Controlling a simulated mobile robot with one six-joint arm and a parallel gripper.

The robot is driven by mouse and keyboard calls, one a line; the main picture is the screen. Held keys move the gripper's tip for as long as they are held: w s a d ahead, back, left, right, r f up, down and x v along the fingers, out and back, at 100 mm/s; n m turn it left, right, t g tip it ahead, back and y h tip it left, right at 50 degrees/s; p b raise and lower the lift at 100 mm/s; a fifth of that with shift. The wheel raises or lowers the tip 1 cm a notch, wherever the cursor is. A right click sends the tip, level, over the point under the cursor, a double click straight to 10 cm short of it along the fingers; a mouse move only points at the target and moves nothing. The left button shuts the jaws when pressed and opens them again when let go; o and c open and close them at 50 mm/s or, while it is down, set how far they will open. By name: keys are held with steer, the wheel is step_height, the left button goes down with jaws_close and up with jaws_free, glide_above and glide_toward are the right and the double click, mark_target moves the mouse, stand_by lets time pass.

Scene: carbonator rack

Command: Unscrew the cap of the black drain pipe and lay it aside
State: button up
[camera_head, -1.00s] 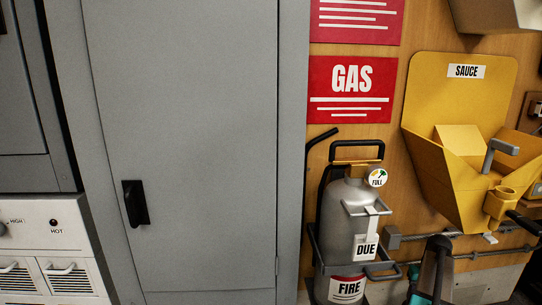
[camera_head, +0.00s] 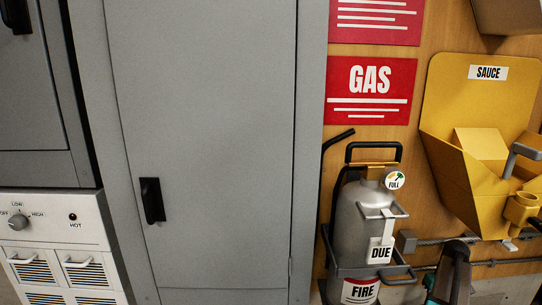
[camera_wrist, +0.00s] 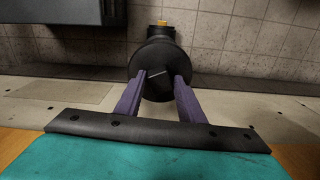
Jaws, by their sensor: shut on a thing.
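My gripper (camera_wrist: 155,88) shows two purple fingers in the wrist view, one on each side of a round black cap (camera_wrist: 157,76). The fingers are shut on the cap. A narrower black body, the drain pipe (camera_wrist: 150,36) as it seems, shows behind the cap in front of a tiled wall, with a small yellow-orange piece above it. I cannot tell whether the cap is still joined to the pipe. In the head view only part of my arm shows at the bottom right; the cap and pipe are not visible there.
A grey cylinder (camera_head: 362,225) stands in a frame beside a tall grey cabinet (camera_head: 225,130). A yellow sauce bin (camera_head: 478,110) hangs on the right wall. In the wrist view a dark box (camera_wrist: 60,12) juts in at the upper left. Pale floor lies around the cap.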

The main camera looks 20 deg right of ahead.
steer(key=shift+a+n, duration=0.1)
steer(key=shift+n, duration=1)
steer(key=shift+r+p, duration=2.4)
steer(key=shift+r, duration=0.2)
steer(key=shift+r+p, duration=1.45)
steer(key=shift+p, duration=0.25)
steer(key=shift+f, duration=0.1)
